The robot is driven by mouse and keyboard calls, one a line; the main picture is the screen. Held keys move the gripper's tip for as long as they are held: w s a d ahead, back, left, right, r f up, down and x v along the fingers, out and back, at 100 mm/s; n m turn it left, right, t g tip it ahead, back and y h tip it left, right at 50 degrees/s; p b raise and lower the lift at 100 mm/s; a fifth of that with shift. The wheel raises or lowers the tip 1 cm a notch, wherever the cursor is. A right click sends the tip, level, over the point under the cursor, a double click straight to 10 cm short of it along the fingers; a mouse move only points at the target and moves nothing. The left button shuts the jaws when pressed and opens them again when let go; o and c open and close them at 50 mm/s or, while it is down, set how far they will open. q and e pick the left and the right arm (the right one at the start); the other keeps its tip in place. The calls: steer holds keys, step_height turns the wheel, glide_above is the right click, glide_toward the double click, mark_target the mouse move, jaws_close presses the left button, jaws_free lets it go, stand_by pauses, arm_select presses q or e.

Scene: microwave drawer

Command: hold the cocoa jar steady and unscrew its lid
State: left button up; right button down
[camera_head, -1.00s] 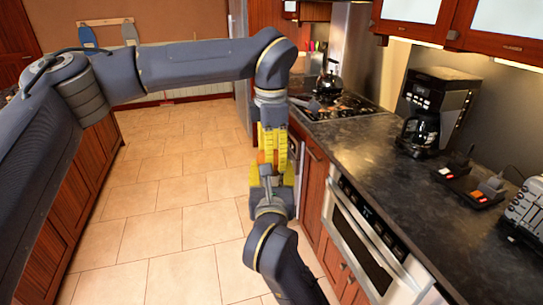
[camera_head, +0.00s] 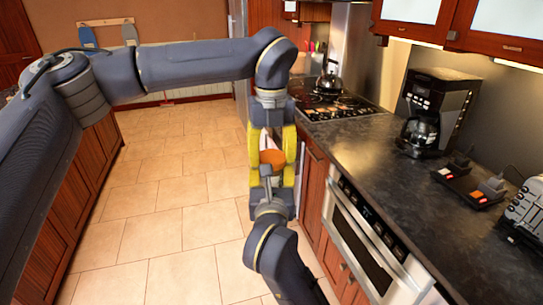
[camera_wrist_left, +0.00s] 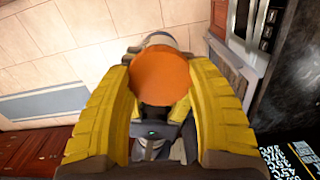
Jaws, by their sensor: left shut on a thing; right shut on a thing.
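The lid (camera_head: 272,158) is an orange-brown disc between the yellow fingers of my left gripper (camera_head: 271,155). In the left wrist view the lid (camera_wrist_left: 160,80) shows as a flat round face with a yellow finger on each side. My left gripper (camera_wrist_left: 160,100) is shut on it from above. My right gripper (camera_head: 267,183) comes up from below, close under the lid, and is shut on the jar. The jar body is mostly hidden by the lid and the grippers. I cannot tell whether the lid is loose on it.
To the right is a dark counter (camera_head: 370,140) with a coffee maker (camera_head: 435,112), a small rack with red-lit parts (camera_head: 470,185) and a toaster (camera_head: 525,208). A microwave drawer (camera_head: 365,245) sits below it. A kettle (camera_head: 329,78) stands on the stove. The tiled floor at left is open.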

arm_select(q)
steer(key=n, duration=0.4)
steer(key=shift+n, duration=0.4)
steer(key=n, duration=0.9)
steer(key=shift+n, duration=0.3)
steer(key=shift+r, duration=0.45)
steer(key=shift+r, duration=0.65)
steer(key=shift+r, duration=0.15)
